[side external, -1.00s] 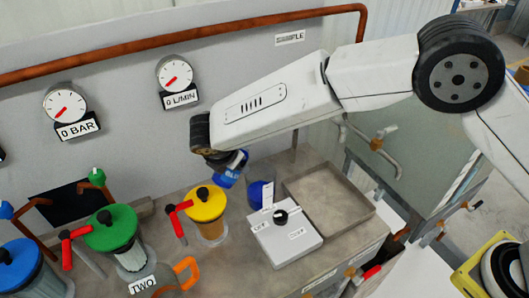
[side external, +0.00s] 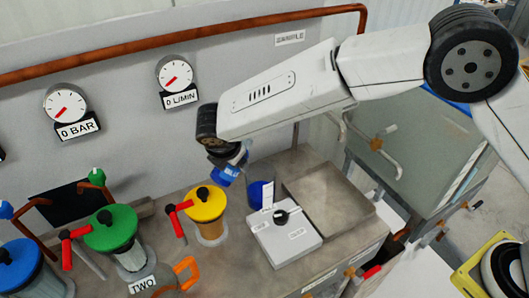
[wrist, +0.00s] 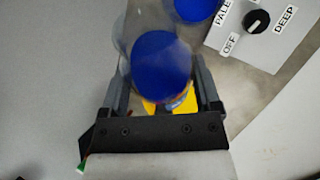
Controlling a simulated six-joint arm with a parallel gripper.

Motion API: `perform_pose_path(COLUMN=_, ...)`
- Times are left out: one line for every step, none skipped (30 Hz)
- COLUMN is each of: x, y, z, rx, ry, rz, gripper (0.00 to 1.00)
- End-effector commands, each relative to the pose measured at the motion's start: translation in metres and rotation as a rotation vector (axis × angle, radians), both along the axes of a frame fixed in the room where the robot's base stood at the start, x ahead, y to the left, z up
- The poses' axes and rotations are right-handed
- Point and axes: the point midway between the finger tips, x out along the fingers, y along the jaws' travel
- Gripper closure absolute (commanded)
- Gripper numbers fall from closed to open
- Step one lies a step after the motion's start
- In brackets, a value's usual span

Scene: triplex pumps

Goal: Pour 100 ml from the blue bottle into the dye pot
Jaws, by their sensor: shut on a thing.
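My gripper (side external: 236,154) is shut on the blue bottle (side external: 229,175), which it holds tilted above the bench, just left of the dye pot. In the wrist view the clear bottle (wrist: 158,55) with blue liquid sits between my two fingers (wrist: 160,92). The dye pot (side external: 260,194) is a clear vessel with blue liquid in it, standing behind the grey control box. It shows partly at the top of the wrist view (wrist: 196,8). I cannot tell whether liquid is running from the bottle.
The grey control box (side external: 286,238) with a black knob stands in front of the pot, and a grey tray (side external: 325,190) lies to its right. Yellow-lidded (side external: 205,204) and green-lidded (side external: 110,228) pump cylinders and red-handled valves stand to the left.

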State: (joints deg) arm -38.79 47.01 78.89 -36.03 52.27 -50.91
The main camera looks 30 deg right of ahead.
Motion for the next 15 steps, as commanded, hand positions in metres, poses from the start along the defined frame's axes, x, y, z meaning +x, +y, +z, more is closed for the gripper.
perform_pose_path(x=0.0008, y=-0.0003, z=0.001, rx=0.005, ry=-0.001, rz=0.0, gripper=0.92)
perform_pose_path(x=0.0008, y=-0.0002, z=0.0011, rx=0.007, ry=0.0, rz=-0.001, gripper=0.92)
perform_pose_path(x=0.0008, y=-0.0003, z=0.0012, rx=0.011, ry=0.0, rz=-0.001, gripper=0.92)
perform_pose_path(x=0.0007, y=-0.0002, z=0.0015, rx=0.014, ry=0.001, rz=-0.001, gripper=0.92)
perform_pose_path(x=0.0004, y=-0.0001, z=0.0017, rx=0.016, ry=0.001, rz=-0.001, gripper=0.92)
perform_pose_path(x=0.0003, y=-0.0001, z=0.0019, rx=0.019, ry=0.002, rz=-0.002, gripper=0.92)
perform_pose_path(x=0.0002, y=-0.0001, z=0.0021, rx=0.021, ry=0.002, rz=-0.001, gripper=0.92)
perform_pose_path(x=0.0002, y=-0.0002, z=0.0023, rx=0.023, ry=0.002, rz=-0.002, gripper=0.92)
perform_pose_path(x=0.0002, y=-0.0002, z=0.0025, rx=0.027, ry=0.002, rz=-0.002, gripper=0.92)
perform_pose_path(x=0.0003, y=-0.0002, z=0.0022, rx=0.029, ry=0.003, rz=-0.002, gripper=0.92)
perform_pose_path(x=0.0002, y=-0.0003, z=0.0021, rx=0.031, ry=0.004, rz=-0.001, gripper=0.92)
perform_pose_path(x=0.0003, y=-0.0003, z=0.0019, rx=0.035, ry=0.004, rz=-0.001, gripper=0.92)
perform_pose_path(x=0.0003, y=-0.0002, z=0.0018, rx=0.037, ry=0.005, rz=-0.001, gripper=0.92)
perform_pose_path(x=0.0003, y=-0.0002, z=0.0017, rx=0.039, ry=0.004, rz=-0.001, gripper=0.92)
perform_pose_path(x=0.0003, y=-0.0001, z=0.0015, rx=0.043, ry=0.006, rz=-0.001, gripper=0.92)
